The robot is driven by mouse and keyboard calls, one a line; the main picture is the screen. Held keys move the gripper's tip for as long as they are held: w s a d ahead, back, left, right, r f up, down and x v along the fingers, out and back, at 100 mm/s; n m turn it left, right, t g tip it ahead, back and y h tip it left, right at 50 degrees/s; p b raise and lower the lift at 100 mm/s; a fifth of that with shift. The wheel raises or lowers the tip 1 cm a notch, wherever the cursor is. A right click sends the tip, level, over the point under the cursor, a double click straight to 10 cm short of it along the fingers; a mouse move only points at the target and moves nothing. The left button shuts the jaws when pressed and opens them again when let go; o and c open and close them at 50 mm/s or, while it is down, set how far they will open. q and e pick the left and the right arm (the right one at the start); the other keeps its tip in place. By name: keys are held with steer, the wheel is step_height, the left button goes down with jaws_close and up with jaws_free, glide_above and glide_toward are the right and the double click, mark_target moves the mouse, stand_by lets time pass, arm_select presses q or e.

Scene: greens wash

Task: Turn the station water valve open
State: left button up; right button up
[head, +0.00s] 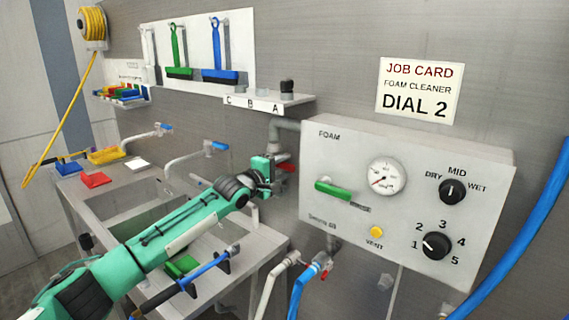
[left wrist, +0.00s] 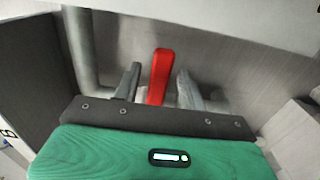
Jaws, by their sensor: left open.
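The station water valve shows as a red lever (left wrist: 160,76) in the left wrist view. A little of the red lever (head: 288,168) also shows in the head view, by the grey pipe (head: 286,130) left of the foam box. My left gripper (head: 277,166) is at the lever, and its wrist hides most of the valve. In the left wrist view my left gripper (left wrist: 158,85) is open, with one finger on each side of the lever and visible gaps between. The valve body is hidden. My right gripper is not in view.
The foam box (head: 330,240) with a green lever (head: 333,190), gauge and dials stands right of the gripper. A shelf (head: 255,101) is above. Sinks with blue-handled taps (head: 216,146) lie to the left. Hose valves (head: 310,272) hang below. A blue hose (head: 520,245) runs at right.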

arm_select(q)
steer(key=shift+w+d, duration=0.3)
steer(key=shift+w, duration=0.2)
steer(key=shift+c, duration=0.2)
jaws_close()
steer(key=shift+r, duration=0.1)
